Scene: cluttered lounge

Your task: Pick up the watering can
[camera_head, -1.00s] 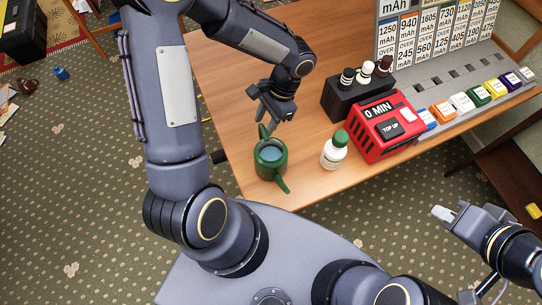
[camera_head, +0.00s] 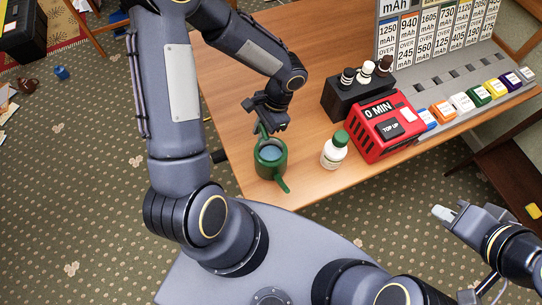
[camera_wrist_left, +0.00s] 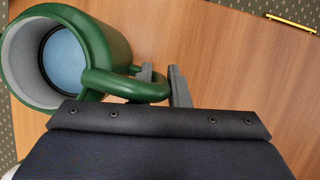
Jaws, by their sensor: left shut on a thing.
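The green watering can (camera_head: 270,160) stands upright on the wooden table near its left edge. Its spout points toward the bottom right, and a blue-grey surface shows inside its opening. My left gripper (camera_head: 266,128) is at the handle on the far side of the can, shut on it. In the left wrist view the can (camera_wrist_left: 112,45) is at upper left, and its handle loop (camera_wrist_left: 125,86) reaches the gripper fingers (camera_wrist_left: 163,80). Part of the grip is hidden. My right gripper (camera_head: 443,213) is off the table at lower right; its finger gap is unclear.
A white bottle with a green cap (camera_head: 335,150) stands just right of the can. A red timer box (camera_head: 382,127) and a black rack of bottles (camera_head: 350,98) stand further right. The table (camera_head: 310,195) is bare at the front.

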